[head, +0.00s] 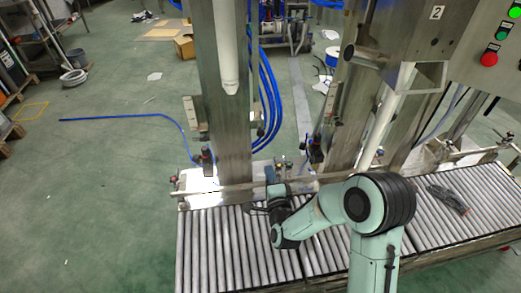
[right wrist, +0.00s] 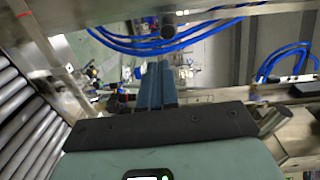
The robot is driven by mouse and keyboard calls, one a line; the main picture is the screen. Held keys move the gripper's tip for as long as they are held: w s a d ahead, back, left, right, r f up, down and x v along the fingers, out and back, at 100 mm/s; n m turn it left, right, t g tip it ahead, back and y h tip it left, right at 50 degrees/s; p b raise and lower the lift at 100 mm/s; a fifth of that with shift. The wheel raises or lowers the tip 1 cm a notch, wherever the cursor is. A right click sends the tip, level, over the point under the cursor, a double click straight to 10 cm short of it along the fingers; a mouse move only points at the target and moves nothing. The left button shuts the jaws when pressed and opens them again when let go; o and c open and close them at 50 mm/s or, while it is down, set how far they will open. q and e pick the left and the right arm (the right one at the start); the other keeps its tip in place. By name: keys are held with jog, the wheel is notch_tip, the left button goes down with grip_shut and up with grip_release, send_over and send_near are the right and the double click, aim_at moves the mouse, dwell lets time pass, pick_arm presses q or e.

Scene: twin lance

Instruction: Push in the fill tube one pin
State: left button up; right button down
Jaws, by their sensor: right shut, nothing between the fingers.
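A white fill tube (head: 228,60) with a slanted tip hangs in front of the left steel column in the head view. A small black knob (head: 207,156) sits beside that column, lower down; I cannot tell whether it is the pin. My right gripper (head: 271,172) is over the roller conveyor, right of the column's foot. In the right wrist view my right gripper (right wrist: 158,68) has its blue-grey fingers together, with nothing between them. A dark round end (right wrist: 167,32) shows just beyond the fingertips, apart from them in the picture. My left gripper is not in view.
The roller conveyor (head: 237,250) runs across the front, with a dark bundle (head: 448,199) lying on its right part. A second white tube (head: 384,125) stands near the right column. Blue hoses (head: 268,95) hang behind the left column. The green floor at left is mostly clear.

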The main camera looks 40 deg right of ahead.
send_near(262, 134)
jog(key=shift+h, duration=0.3)
jog(key=x, duration=0.6)
jog(key=shift+w+f+b, duration=0.3)
jog(key=shift+w+b, duration=0.05)
jog(key=shift+w, duration=0.1)
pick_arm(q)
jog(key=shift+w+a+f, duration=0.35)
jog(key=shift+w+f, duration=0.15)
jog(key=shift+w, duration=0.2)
pick_arm(e)
jog(key=b+x, duration=0.1)
jog(key=x, duration=0.1)
jog(key=shift+w+d+b, duration=0.15)
jog(key=shift+w+b, duration=0.1)
jog(key=shift+b, duration=0.05)
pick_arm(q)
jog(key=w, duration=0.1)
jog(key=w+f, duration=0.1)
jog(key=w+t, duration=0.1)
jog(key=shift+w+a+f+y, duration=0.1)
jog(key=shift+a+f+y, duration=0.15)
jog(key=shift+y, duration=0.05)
pick_arm(e)
jog(key=shift+r, duration=0.25)
